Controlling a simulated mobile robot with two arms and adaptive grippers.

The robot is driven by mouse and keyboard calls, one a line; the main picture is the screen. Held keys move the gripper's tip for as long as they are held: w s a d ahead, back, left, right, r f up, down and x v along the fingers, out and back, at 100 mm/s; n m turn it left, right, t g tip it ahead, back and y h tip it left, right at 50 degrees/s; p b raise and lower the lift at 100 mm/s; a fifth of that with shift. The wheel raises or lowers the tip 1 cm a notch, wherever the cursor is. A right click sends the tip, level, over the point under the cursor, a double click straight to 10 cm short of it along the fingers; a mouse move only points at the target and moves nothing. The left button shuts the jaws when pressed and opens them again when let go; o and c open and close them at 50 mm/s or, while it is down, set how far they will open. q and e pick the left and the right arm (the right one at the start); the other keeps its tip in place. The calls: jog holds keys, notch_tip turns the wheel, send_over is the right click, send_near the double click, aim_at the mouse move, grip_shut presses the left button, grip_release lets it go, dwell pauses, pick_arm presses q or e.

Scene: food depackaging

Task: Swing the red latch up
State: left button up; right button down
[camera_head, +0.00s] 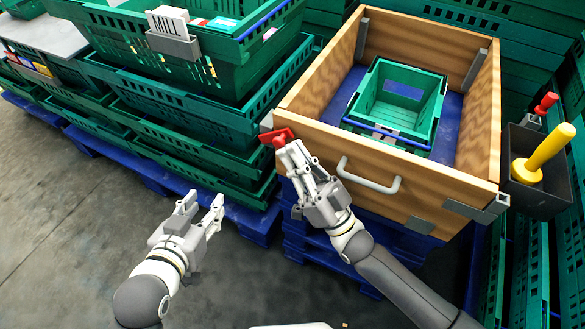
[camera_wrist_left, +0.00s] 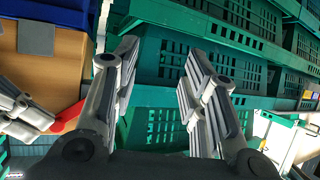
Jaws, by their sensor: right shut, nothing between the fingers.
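The red latch (camera_head: 277,137) is on the left front corner of the wooden box (camera_head: 390,165). My right gripper (camera_head: 293,150) is shut, with its fingertips right at the latch, seeming to touch it from below and to the right. Nothing is held between its fingers. Part of the latch is hidden by the fingertips. In the left wrist view the red latch (camera_wrist_left: 68,117) shows at the left, beside my right gripper (camera_wrist_left: 45,115). My left gripper (camera_head: 203,205) is open and empty, left of the box above the floor; its spread fingers also show in the left wrist view (camera_wrist_left: 160,85).
A green crate (camera_head: 440,100) stands inside the wooden box. A grey handle (camera_head: 368,178) sticks out of the box front. Stacked green crates (camera_head: 200,120) rise at the left on blue pallets (camera_head: 150,170). A dark holder (camera_head: 535,195) with a yellow-handled tool (camera_head: 543,153) hangs at the right.

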pick_arm(q)
jog(key=s+a+f+g+y+p, duration=0.1)
jog(key=s+a+f+g, duration=0.2)
jog(key=s+f+g, duration=0.2)
jog(key=shift+s+f+y+p, duration=0.35)
jog(key=shift+s+f, duration=0.4)
jog(key=shift+s, duration=0.45)
pick_arm(e)
jog(key=shift+w+a+r, duration=0.1)
jog(key=shift+a+r, duration=0.05)
jog(key=shift+r, duration=0.4)
pick_arm(q)
jog(key=shift+d, duration=0.1)
pick_arm(e)
jog(key=shift+f, duration=0.1)
